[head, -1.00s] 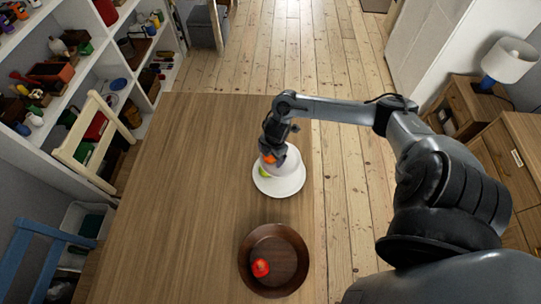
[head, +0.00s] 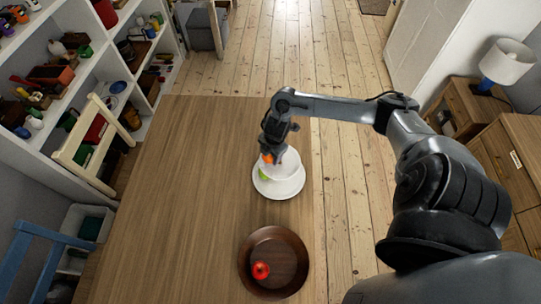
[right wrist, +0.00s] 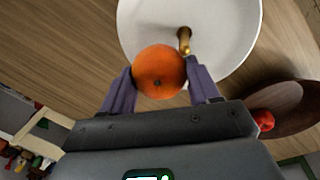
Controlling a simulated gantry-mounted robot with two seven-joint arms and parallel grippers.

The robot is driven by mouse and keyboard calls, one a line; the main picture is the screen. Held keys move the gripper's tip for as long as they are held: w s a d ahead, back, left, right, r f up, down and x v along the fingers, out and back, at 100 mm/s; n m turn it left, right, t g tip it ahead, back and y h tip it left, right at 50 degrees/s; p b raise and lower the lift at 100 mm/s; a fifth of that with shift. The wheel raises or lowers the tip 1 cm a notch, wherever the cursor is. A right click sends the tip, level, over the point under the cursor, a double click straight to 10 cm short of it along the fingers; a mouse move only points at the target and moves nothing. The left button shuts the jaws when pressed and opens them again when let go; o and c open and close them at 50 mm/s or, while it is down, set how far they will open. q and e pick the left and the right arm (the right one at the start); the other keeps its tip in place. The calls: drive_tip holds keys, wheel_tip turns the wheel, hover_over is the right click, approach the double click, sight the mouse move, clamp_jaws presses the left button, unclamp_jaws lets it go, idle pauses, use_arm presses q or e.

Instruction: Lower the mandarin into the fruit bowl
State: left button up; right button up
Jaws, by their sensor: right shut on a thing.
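The orange mandarin (head: 267,158) is between the two fingers of my right gripper (right wrist: 160,85), which is shut on it; it shows fully in the right wrist view (right wrist: 159,72). The white fruit bowl (head: 279,187) stands near the table's right edge and looks two-tiered, with a wide lower dish and a smaller upper one. In the right wrist view a white dish (right wrist: 225,60) with a brass stem (right wrist: 184,40) lies beyond the mandarin. The mandarin is at the left of the upper dish; I cannot tell whether it touches. A green fruit (head: 262,175) is partly visible below it. My left gripper is out of view.
A dark brown round dish (head: 273,289) with a red fruit (head: 261,270) stands nearer on the table (head: 190,190). The table's left part is clear. Chairs and a filled shelf stand at the left. A lamp (head: 506,62) and wooden drawers stand at the right.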

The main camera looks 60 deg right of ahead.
drive_tip(key=r, duration=0.2)
drive_tip(key=r+p, duration=0.1)
drive_tip(key=r, duration=0.4)
drive_tip(key=shift+s+a+r+p, duration=0.2)
drive_tip(key=shift+a+r+p, duration=0.1)
drive_tip(key=shift+a+r, duration=0.1)
drive_tip(key=s+a+f+p, duration=0.1)
drive_tip(key=s+a+f, duration=0.3)
drive_tip(key=a, duration=0.4)
drive_tip(key=s+a+f+p, duration=0.2)
drive_tip(key=s+a+f, duration=0.2)
drive_tip(key=a, duration=0.5)
drive_tip(key=s+a+f+p, duration=0.1)
drive_tip(key=s+a+f, duration=0.3)
drive_tip(key=s+a, duration=0.3)
drive_tip(key=shift+s+a, duration=0.35)
drive_tip(key=shift+a, duration=0.55)
drive_tip(key=shift+r, duration=0.1)
